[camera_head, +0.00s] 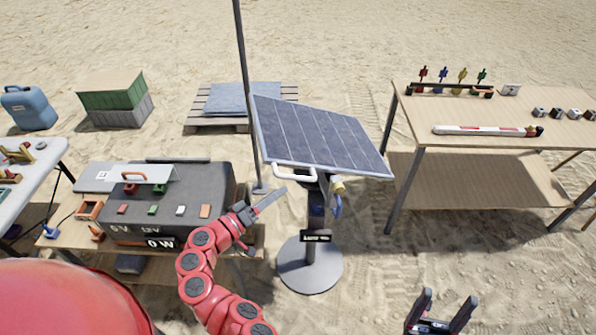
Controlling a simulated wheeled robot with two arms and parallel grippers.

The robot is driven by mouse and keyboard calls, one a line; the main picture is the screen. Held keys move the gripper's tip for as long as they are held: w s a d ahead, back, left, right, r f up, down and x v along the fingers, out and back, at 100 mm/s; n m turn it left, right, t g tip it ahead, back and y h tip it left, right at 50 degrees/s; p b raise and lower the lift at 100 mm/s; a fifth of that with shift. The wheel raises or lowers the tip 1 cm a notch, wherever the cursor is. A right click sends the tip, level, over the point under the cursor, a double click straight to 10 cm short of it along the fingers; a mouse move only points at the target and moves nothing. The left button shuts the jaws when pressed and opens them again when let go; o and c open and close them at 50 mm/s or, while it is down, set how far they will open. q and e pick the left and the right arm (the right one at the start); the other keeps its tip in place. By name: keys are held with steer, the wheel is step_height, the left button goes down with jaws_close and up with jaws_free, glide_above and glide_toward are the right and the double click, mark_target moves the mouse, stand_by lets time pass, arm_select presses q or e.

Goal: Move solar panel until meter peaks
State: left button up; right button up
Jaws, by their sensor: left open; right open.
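The solar panel (325,138) is a dark, tilted panel with a pale frame on a dark post with a round grey base (310,268). A white handle (294,172) sits at its lower left edge. The meter (160,244) on the front of the dark box reads 0 W. My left gripper (268,202) is just left of the post, below the handle and apart from it as far as I can tell; it is open, seen edge-on. My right gripper (442,308) is open and empty over sand at the bottom right.
A wooden table (480,110) at the right holds a white tube (485,130) and small coloured pieces. The dark box (210,190) stands on a low table at the left. A tall pole (243,80) rises behind the panel. Sand between the post and right table is clear.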

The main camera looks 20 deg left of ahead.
mark_target(298, 176)
arm_select(q)
steer(key=p+x, duration=0.3)
steer(key=x, duration=0.5)
steer(key=shift+r, duration=0.15)
steer(key=shift+w+d, duration=0.2)
steer(key=shift+w, duration=0.2)
jaws_close()
stand_by(0.8)
